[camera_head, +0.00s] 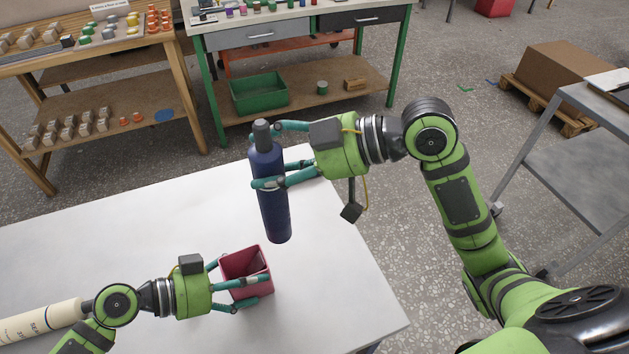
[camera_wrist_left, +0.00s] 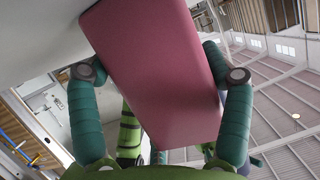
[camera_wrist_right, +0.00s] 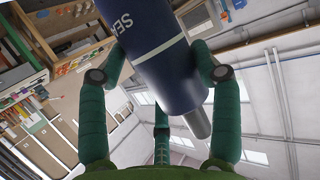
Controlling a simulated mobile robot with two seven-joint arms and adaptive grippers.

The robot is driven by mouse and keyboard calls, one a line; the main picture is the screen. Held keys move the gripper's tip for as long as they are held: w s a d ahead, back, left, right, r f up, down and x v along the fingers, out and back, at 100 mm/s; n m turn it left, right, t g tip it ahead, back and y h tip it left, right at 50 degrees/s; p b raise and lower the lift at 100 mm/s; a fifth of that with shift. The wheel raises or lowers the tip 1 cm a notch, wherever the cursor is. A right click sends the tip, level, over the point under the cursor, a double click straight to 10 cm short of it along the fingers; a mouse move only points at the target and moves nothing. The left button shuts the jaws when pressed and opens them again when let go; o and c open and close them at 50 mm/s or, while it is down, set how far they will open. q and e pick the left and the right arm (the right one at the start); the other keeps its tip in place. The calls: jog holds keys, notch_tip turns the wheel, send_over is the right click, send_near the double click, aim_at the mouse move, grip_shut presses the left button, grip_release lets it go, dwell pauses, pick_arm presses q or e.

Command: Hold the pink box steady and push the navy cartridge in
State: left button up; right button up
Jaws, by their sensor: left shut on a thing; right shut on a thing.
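The pink box (camera_head: 246,264) stands on the white table with its open top facing up. My left gripper (camera_head: 242,287) is shut on the box from its left side; the box fills the space between the fingers in the left wrist view (camera_wrist_left: 155,75). The navy cartridge (camera_head: 270,190) is upright, slightly tilted, with a grey knob at its top. My right gripper (camera_head: 273,158) is shut around its upper part. The cartridge's lower end is above and a little behind the box, apart from its opening. The cartridge also shows in the right wrist view (camera_wrist_right: 165,60).
The white table (camera_head: 130,240) is mostly clear around the box. A white cylinder with printed text (camera_head: 45,320) lies at the lower left. Workbenches (camera_head: 290,30) with small parts stand at the back, and a grey metal cart (camera_head: 570,170) stands at right.

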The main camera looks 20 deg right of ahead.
pick_arm(q)
jog(key=shift+a, duration=0.1)
pick_arm(e)
jog(key=s+a+r+n+g+y, duration=0.1)
jog(key=s+a+r+n+g, duration=0.25)
jog(key=a, duration=0.45)
jog(key=shift+w+f+y, duration=0.15)
jog(key=shift+f+y, duration=0.15)
jog(key=shift+f, duration=1.45)
jog(key=shift+f, duration=0.1)
